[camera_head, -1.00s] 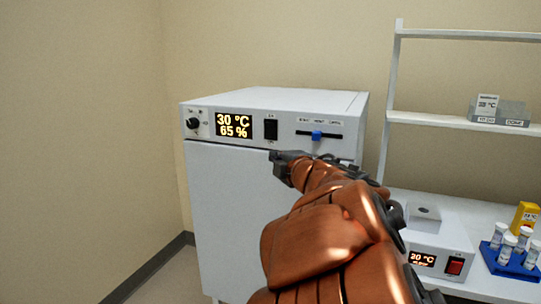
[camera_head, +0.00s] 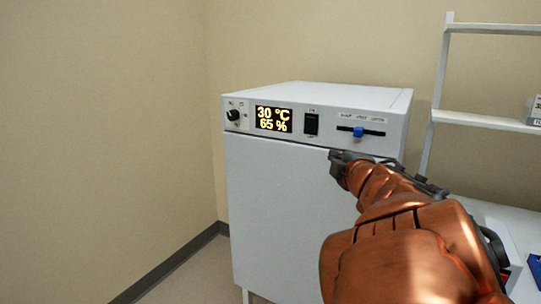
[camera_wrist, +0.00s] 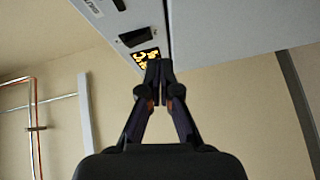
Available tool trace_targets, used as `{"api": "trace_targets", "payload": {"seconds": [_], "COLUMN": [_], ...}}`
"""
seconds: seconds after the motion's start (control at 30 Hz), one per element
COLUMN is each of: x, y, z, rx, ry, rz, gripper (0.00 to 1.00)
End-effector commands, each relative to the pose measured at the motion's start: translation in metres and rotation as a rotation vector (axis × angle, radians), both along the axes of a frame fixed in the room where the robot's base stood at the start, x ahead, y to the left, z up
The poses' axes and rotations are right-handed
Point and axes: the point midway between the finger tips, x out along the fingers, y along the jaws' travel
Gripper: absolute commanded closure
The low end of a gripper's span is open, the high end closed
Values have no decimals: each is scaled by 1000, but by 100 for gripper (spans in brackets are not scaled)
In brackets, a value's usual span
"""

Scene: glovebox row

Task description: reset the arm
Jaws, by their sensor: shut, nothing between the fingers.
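My gripper (camera_head: 343,160) is at the end of my copper-coloured arm, in front of the upper front of a white cabinet (camera_head: 277,190). In the wrist view my gripper (camera_wrist: 160,68) shows its two fingertips together with nothing between them. The cabinet's panel has a black knob (camera_head: 234,115), a display (camera_head: 273,119) reading 30 °C and 65 %, a dark rocker switch (camera_head: 311,124) and a slider with a blue handle (camera_head: 359,132). Part of the display (camera_wrist: 146,56) also shows behind the fingertips in the wrist view. Whether the gripper touches the cabinet cannot be told.
A white bench (camera_head: 497,212) stands right of the cabinet, partly hidden by my arm. A white shelf rack (camera_head: 483,120) rises behind it. A blue rack edge (camera_head: 536,268) shows at the far right. Floor (camera_head: 190,275) is clear left of the cabinet.

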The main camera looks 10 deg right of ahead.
Motion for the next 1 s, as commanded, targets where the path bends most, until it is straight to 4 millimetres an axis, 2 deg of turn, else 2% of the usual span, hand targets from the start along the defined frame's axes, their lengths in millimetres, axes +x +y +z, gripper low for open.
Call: {"api": "trace_targets", "payload": {"seconds": [0.1, 0.27, 0.4, 0.5, 0.63, 0.77, 0.9, 1.0], "x": [-14, -44, -79, -106, -148, -195, -252, -295], "y": [-34, -76, -100, -107, -104, -87, -54, -25], "z": [-2, -25, -60, -90, -133, -175, -215, -236], "rx": [108, 277, 426, 530, 659, 771, 866, 910], "ry": [21, 88, 182, 268, 408, 574, 784, 951], "rz": [-152, -369, -543, -656, -794, -916, -1032, -1103], "gripper": [100, 100, 100, 100, 100, 100, 100, 100]}}
